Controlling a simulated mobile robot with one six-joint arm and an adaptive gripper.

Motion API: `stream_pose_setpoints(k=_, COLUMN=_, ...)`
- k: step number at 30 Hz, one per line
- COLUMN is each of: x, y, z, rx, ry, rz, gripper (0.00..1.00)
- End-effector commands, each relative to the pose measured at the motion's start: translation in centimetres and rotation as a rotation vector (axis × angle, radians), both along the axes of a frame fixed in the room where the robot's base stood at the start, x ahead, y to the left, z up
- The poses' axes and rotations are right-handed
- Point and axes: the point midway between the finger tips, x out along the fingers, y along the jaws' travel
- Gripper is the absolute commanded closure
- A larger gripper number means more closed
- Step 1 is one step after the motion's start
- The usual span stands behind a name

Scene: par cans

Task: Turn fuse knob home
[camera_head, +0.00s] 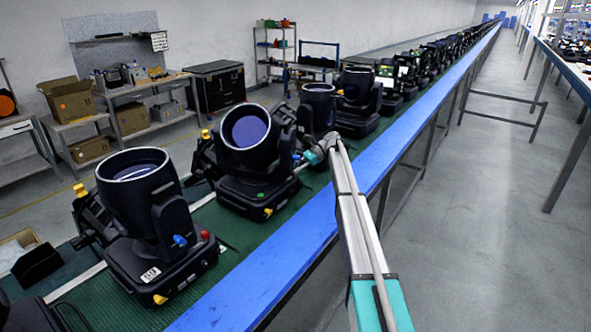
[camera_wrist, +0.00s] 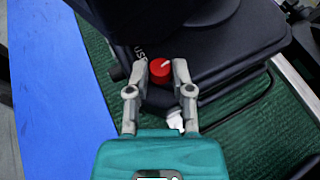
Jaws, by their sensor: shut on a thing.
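The fuse knob (camera_wrist: 160,71) is round and red, on the side of a black lamp base (camera_wrist: 225,68) in the wrist view. A pale mark on its face points to the upper right. Partly covered white lettering is beside it. My gripper (camera_wrist: 161,73) has a finger on either side of the knob and is shut on it. In the head view my gripper (camera_head: 318,156) is at the conveyor's near side, by the base of a lamp (camera_head: 318,100) behind the second one. The knob it holds cannot be made out there.
Other black lamps (camera_head: 140,185) stand in a row on the green conveyor (camera_head: 80,280). A blue rail (camera_head: 255,285) runs along its near side. A white connector (camera_wrist: 175,121) and dark cable lie near the base. The grey aisle (camera_head: 480,230) is clear.

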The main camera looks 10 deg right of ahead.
Motion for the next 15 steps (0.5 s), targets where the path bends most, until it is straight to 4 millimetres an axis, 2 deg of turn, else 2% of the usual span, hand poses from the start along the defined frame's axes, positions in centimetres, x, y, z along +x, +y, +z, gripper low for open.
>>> stream_pose_setpoints(k=2, x=0.08, y=0.04, z=-0.01, rx=0.0, ry=-0.002, rz=-0.002, gripper=1.0)
stream_pose_setpoints(k=3, x=0.07, y=0.05, z=-0.02, rx=0.0, ry=-0.002, rz=-0.002, gripper=0.63)
stream_pose_setpoints(k=7, x=0.07, y=0.04, z=-0.01, rx=0.0, ry=-0.001, rz=-0.002, gripper=0.39)
stream_pose_setpoints(k=8, x=0.06, y=0.04, z=0.0, rx=0.0, ry=-0.001, rz=-0.002, gripper=0.36)
stream_pose_setpoints(k=15, x=0.03, y=0.02, z=0.0, rx=0.0, ry=-0.001, rz=-0.002, gripper=0.36)
